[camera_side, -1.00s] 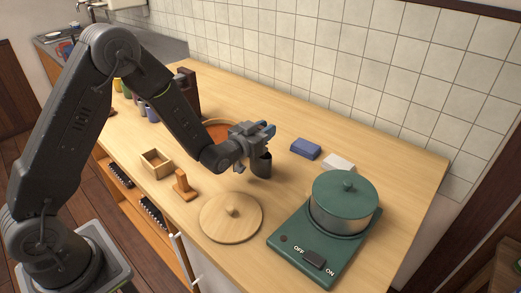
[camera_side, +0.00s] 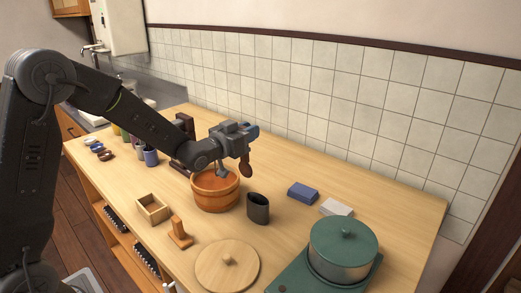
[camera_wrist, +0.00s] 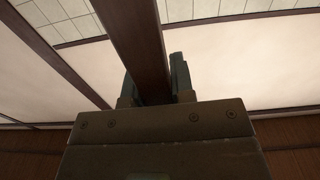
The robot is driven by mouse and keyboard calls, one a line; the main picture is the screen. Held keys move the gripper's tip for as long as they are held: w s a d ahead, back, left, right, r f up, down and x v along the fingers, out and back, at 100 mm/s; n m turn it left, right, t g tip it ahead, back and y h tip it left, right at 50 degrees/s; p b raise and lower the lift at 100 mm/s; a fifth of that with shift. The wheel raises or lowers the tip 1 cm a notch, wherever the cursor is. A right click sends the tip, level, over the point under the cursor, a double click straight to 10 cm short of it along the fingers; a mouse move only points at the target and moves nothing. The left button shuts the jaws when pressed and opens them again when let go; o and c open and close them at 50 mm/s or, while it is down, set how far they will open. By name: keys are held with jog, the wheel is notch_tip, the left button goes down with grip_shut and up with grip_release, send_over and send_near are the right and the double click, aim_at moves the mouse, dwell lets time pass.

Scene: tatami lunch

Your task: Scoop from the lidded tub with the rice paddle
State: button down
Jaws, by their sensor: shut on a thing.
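My gripper (camera_side: 246,140) is shut on the brown rice paddle (camera_side: 246,168), which hangs with its rounded end down. In the wrist view the paddle is a dark brown bar (camera_wrist: 138,40) between the fingers (camera_wrist: 155,85). The paddle is above the counter, near the right rim of the round wooden tub (camera_side: 214,198). The tub is open, with a reddish-brown inside; its contents are hard to make out. A round pale wooden lid (camera_side: 224,277) with a knob lies flat on the counter in front of the tub.
A dark cup (camera_side: 257,209) stands right of the tub. A blue block (camera_side: 302,193) and white block (camera_side: 337,207) lie farther right. A green-lidded pot (camera_side: 342,262) sits on a green stove. A small wooden box (camera_side: 153,213) and wooden stand (camera_side: 180,240) are at the front left.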

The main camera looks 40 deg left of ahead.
jog(key=s+a+r, duration=0.2)
jog(key=a, duration=0.8)
notch_tip(320, 180, down, 13)
jog(key=a, duration=0.1)
jog(key=shift+s+r, duration=0.15)
dwell(0.4)
jog(key=shift+r, duration=0.15)
jog(key=shift+a+r, duration=0.1)
jog(key=shift+a, duration=0.05)
jog(key=shift+d, duration=0.3)
dwell(0.3)
jog(key=shift+a, duration=0.15)
jog(key=shift+r, duration=0.1)
dwell(0.6)
